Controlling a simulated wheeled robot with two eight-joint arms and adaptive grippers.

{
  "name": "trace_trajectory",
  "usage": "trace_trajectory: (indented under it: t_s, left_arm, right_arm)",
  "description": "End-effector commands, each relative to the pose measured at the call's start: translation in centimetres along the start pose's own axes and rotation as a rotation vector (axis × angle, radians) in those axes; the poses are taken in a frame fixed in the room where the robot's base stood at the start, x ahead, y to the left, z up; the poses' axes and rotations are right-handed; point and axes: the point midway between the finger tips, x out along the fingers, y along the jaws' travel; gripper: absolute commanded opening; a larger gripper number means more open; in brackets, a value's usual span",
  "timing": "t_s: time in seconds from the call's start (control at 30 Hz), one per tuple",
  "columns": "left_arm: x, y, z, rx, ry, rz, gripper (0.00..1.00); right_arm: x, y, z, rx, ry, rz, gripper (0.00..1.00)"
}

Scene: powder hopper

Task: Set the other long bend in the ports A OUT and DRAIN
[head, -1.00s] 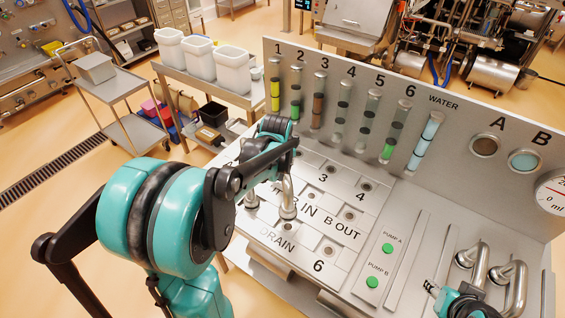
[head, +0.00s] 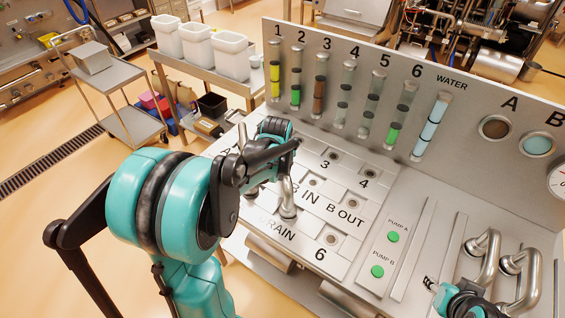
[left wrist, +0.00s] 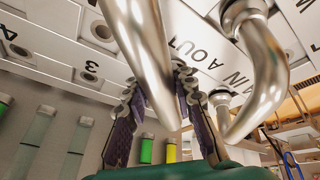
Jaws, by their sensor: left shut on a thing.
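My left gripper (left wrist: 158,105) is shut on a shiny steel long bend (left wrist: 145,60), whose tube passes between the fingers. In the head view one leg of a bend (head: 287,197) shows beside my left gripper (head: 290,146), its foot just above the DRAIN lettering (head: 277,230). I cannot tell whether that foot is in a port or above it. Another bend (left wrist: 270,70) stands on the plate in the left wrist view, with collars by the A IN and A OUT lettering. My arm hides the A ports in the head view. My right gripper (head: 432,285) is at lower right, its jaws unclear.
Two steel bends (head: 486,252) (head: 522,275) stand at the right of the panel. Green PUMP A (head: 393,237) and PUMP B (head: 377,271) buttons lie between plate and bends. The upright board with tubes (head: 348,90) and gauge bounds the back. Port 6 (head: 331,240) is uncovered.

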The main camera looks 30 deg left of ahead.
Motion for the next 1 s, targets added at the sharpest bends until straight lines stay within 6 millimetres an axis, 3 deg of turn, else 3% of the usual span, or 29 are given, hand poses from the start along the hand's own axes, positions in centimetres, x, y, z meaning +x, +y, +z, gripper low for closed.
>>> trace_trajectory:
  t_s: [0.2, 0.23, 0.33, 0.73, 1.0]
  left_arm:
    - [0.0, 0.0, -0.1, 0.000, 0.001, 0.000, 0.00]
    - [0.0, 0.0, -0.1, 0.000, 0.001, 0.000, 0.26]
    - [0.0, 0.0, 0.0, 0.000, 0.001, 0.000, 0.50]
    - [-0.7, 0.0, 0.0, 0.000, 0.000, 0.000, 0.50]
    - [-6.0, 0.0, 0.0, 0.000, 0.000, 0.000, 0.50]
  right_arm:
    - [0.0, 0.0, 0.0, 0.000, 0.000, 0.000, 0.40]
    - [0.0, 0.0, 0.0, 0.000, 0.000, 0.000, 0.40]
    - [0.0, 0.0, 0.0, 0.000, 0.000, 0.000, 0.40]
    - [0.0, 0.0, 0.0, 0.000, 0.000, 0.000, 0.40]
    - [0.0, 0.0, 0.0, 0.000, 0.000, 0.000, 0.40]
